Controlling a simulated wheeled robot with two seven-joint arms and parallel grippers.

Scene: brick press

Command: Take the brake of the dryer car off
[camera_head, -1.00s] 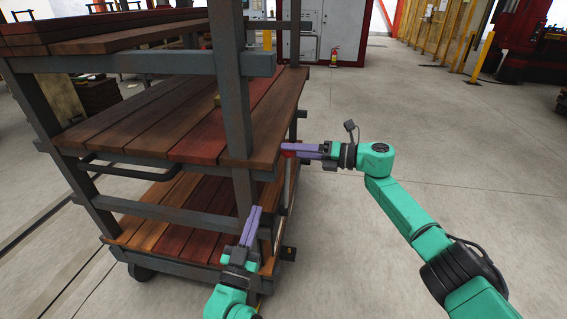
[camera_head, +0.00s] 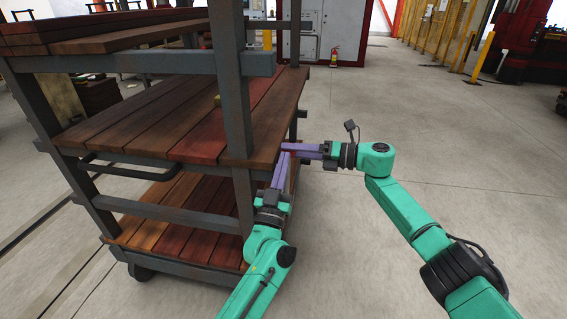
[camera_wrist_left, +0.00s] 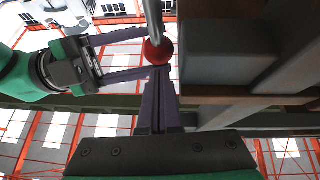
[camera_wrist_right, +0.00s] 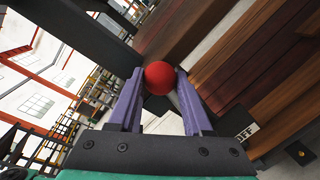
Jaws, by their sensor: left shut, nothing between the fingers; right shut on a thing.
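The dryer car (camera_head: 232,110) is a dark metal rack with wooden shelves. Its brake lever (camera_wrist_left: 153,17) is a grey rod ending in a red ball knob (camera_wrist_right: 159,77). My right gripper (camera_head: 287,149) is shut on the knob at the car's right side; the knob sits between its fingertips in the right wrist view. My left gripper (camera_head: 282,160) is shut and empty. Its fingertips point at the knob (camera_wrist_left: 157,51) from just below in the left wrist view; whether they touch it I cannot tell. In the head view the grippers cover most of the knob.
An OFF label (camera_wrist_right: 244,132) shows on the car in the right wrist view. A car post (camera_head: 233,80) and shelf edges stand close left of both grippers. The floor (camera_head: 370,95) to the right is clear. A fire extinguisher (camera_head: 334,56) stands at the back.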

